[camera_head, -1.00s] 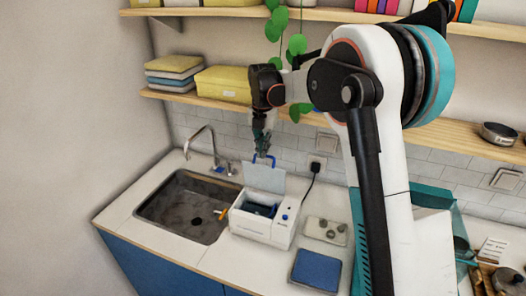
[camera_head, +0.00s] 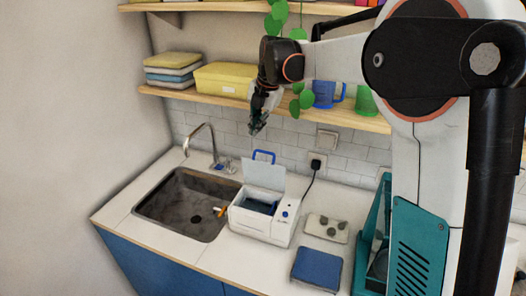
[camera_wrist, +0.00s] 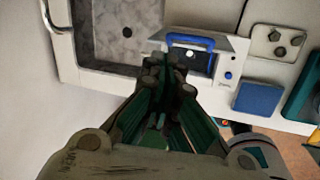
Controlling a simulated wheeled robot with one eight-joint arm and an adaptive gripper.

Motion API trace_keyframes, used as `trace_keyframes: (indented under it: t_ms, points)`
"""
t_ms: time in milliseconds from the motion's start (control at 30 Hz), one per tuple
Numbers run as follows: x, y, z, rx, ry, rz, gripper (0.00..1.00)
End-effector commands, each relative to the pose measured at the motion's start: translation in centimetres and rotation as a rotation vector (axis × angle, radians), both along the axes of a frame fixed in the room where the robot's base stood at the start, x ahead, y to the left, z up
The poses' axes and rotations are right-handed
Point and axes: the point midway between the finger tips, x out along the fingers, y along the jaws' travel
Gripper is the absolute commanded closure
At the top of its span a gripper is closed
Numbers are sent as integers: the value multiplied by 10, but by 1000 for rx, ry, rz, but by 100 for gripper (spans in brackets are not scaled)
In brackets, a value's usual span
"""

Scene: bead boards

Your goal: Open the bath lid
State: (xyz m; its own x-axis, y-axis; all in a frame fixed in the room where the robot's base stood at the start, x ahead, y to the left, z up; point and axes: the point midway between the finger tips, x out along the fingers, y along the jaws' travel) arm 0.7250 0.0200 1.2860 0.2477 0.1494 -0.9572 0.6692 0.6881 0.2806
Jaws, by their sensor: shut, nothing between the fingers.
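The bath (camera_head: 264,226) is a white box on the counter with a dark opening and a blue knob on its front. Its lid (camera_head: 263,175) stands raised at the back edge, with a blue handle (camera_head: 264,156) on top. My gripper (camera_head: 255,129) is above and behind the lid, apart from the handle, shut and empty. In the wrist view my gripper (camera_wrist: 172,62) covers part of the bath, and the blue handle (camera_wrist: 190,39) shows just beyond the fingertips.
A sink (camera_head: 186,204) with a tap (camera_head: 200,135) is left of the bath. A blue pad (camera_head: 316,268) and a grey plate with knobs (camera_head: 327,228) lie to its right. A shelf (camera_head: 340,116) with a yellow box (camera_head: 224,80) and blue mug (camera_head: 325,94) runs behind.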

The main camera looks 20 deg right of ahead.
Motion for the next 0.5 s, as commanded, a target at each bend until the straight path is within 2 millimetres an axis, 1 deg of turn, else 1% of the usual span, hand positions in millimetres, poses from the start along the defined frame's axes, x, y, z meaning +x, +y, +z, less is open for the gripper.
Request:
trace_keyframes:
  t_ms: [33, 200, 267, 367, 500]
  points:
    - [-7, 3, -12, 49, -58, -46, 100]
    - [-26, 12, -30, 234, -249, -218, 100]
    - [-36, 13, -34, 301, -313, -283, 100]
    - [-57, 12, -39, 415, -415, -396, 100]
    - [-91, 4, -43, 568, -542, -554, 100]
